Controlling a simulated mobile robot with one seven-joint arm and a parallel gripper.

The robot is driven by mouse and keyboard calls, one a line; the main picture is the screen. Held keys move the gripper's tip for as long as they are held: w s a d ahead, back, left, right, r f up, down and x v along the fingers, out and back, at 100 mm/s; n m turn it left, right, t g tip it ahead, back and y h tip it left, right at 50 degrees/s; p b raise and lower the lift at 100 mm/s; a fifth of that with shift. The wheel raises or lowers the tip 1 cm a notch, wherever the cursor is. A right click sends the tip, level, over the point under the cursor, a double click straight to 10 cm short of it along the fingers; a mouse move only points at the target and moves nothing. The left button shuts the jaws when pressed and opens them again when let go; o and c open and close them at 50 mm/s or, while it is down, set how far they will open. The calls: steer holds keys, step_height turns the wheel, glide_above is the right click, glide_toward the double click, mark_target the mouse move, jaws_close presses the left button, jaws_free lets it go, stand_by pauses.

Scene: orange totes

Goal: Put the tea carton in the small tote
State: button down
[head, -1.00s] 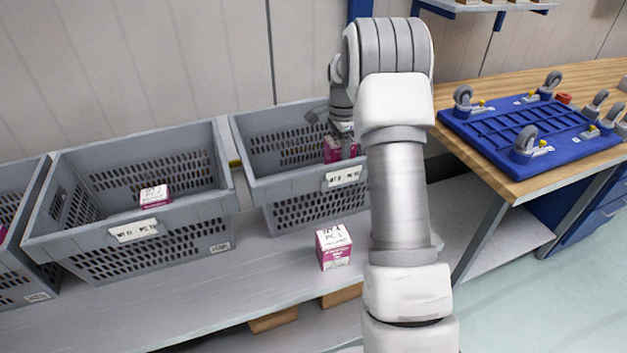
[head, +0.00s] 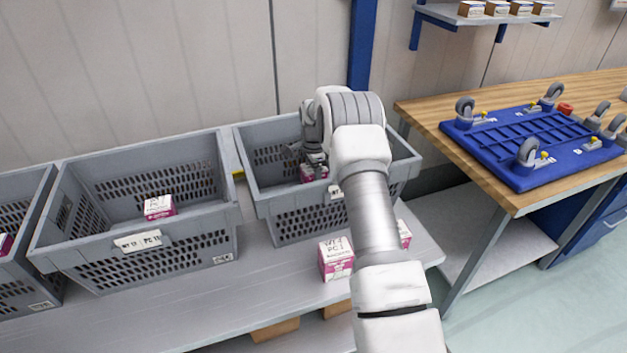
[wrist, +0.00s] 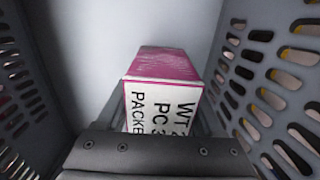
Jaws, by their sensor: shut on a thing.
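My gripper (head: 315,160) is inside the right-hand grey tote (head: 268,208), shut on a white and magenta carton (head: 306,176). The held carton also shows in the wrist view (wrist: 164,65), tilted, with printed text on its white face and the tote's perforated walls on both sides. Part of it is hidden by the gripper and by the tote's front rim in the head view. I cannot tell whether it touches the tote floor. This tote looks narrower than the middle tote (head: 190,249).
Similar cartons stand on the grey bench (head: 260,300): one in front of the tote (head: 335,262), another partly behind my arm (head: 404,234). One carton (head: 159,206) lies in the middle tote. A wooden table (head: 440,120) with a blue wheeled frame (head: 530,145) stands right.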

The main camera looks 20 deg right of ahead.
steer(key=shift+f, duration=0.15)
jaws_free()
steer(key=shift+r, duration=0.2)
